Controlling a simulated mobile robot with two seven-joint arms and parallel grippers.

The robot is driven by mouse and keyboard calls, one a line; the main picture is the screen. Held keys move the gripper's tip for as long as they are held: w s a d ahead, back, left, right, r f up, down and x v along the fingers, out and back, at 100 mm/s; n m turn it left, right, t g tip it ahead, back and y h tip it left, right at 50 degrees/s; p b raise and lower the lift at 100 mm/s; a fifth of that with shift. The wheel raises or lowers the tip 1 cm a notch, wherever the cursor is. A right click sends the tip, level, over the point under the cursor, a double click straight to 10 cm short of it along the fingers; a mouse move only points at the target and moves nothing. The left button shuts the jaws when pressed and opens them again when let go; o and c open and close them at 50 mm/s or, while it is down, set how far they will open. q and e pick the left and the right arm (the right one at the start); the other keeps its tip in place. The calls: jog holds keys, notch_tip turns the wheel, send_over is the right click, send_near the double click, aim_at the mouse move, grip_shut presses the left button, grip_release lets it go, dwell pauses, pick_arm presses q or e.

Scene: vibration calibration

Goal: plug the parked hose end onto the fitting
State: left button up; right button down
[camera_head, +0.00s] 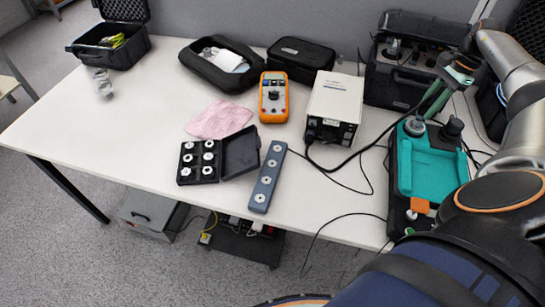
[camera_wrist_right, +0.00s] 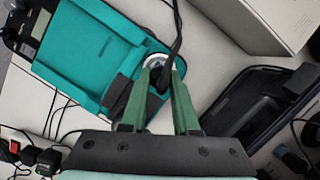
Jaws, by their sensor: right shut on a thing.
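The teal-topped unit (camera_head: 432,165) stands at the right end of the table. A round silver fitting (camera_head: 414,127) sits at its back edge, with a black knob-like part (camera_head: 453,127) to the right. My right gripper (camera_head: 432,106) is above this back edge, its green fingers pointing down. In the right wrist view the gripper (camera_wrist_right: 163,68) is shut on a black hose end (camera_wrist_right: 159,95), partly hidden between the fingers. The silver fitting (camera_wrist_right: 154,61) shows by the fingertips; whether the hose end touches it I cannot tell. My left gripper is not in view.
The table's left part is mostly clear.

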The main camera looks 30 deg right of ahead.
jog(key=shift+f, duration=0.15)
jog(key=shift+s+m, duration=0.25)
jog(key=shift+m, duration=0.65)
jog(key=shift+w+a+m+t+h, duration=0.15)
jog(key=shift+m+t+h, duration=0.25)
jog(key=shift+m, duration=0.7)
jog(key=shift+m+p, duration=0.55)
jog(key=shift+m, duration=0.15)
jog(key=shift+a+m+t+h+p, duration=0.1)
jog(key=shift+m+t+h+p, duration=0.25)
jog(key=shift+m+p, duration=1.35)
jog(key=shift+a+m+t+h+p, duration=0.1)
jog(key=shift+m+t+h+p, duration=0.2)
jog(key=shift+m+p, duration=1.35)
jog(key=shift+h+p, duration=0.25)
jog(key=shift+p, duration=0.5)
